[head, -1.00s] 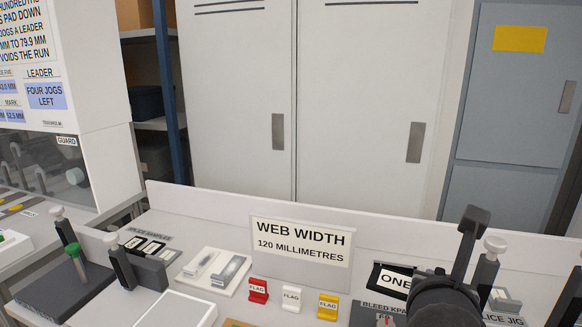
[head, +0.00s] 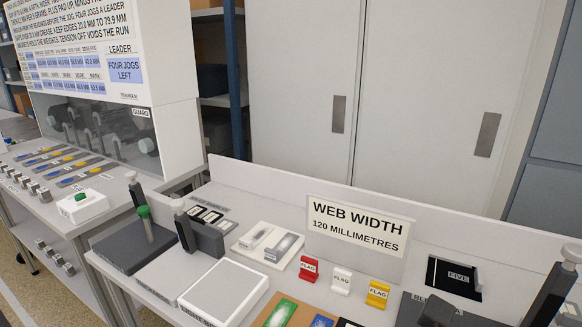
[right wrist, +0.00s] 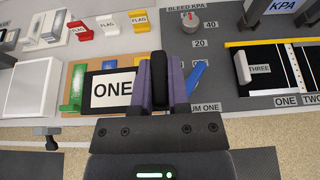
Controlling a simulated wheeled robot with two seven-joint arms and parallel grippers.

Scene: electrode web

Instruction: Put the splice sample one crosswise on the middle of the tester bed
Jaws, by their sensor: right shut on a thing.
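Splice sample one, a black card with a white ONE label (right wrist: 112,88), is in the right wrist view. My right gripper (right wrist: 160,92) is shut on the card's right part. The card is over the wooden board with green and blue pieces, and hides part of it. A dark grey slab (head: 118,250) with posts and a green-topped knob stands at the left of the bench in the head view. It may be the tester bed, but I cannot read a label naming it. My left gripper is in neither current view.
A black piece labelled FIVE (head: 453,277) lies right of the WEB WIDTH sign (head: 358,228). Posts rise beside the dark slab.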

